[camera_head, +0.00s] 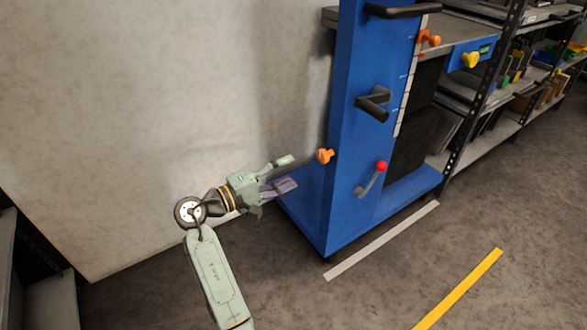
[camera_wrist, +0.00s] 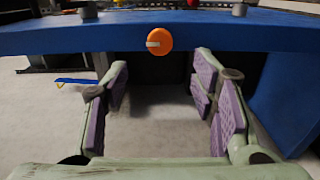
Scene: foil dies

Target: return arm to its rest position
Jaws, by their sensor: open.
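My gripper (camera_head: 290,173) is in the middle of the head view, at the left side of a blue machine (camera_head: 358,130). In the wrist view my gripper (camera_wrist: 165,90) has its two purple-padded fingers spread wide with nothing between them. An orange knob (camera_head: 324,156) on the machine shows just beyond the fingertips. In the wrist view the orange knob (camera_wrist: 159,41) is ahead, above the gap between the fingers, and appears apart from them. My arm reaches up from the bottom of the head view.
A red-knobbed lever (camera_head: 381,166) and a black handle (camera_head: 374,104) stick out of the machine front. Shelves (camera_head: 490,110) stand at the right, and a pale wall (camera_head: 150,100) is behind my arm. The floor in front, with a yellow stripe (camera_head: 460,287), is clear.

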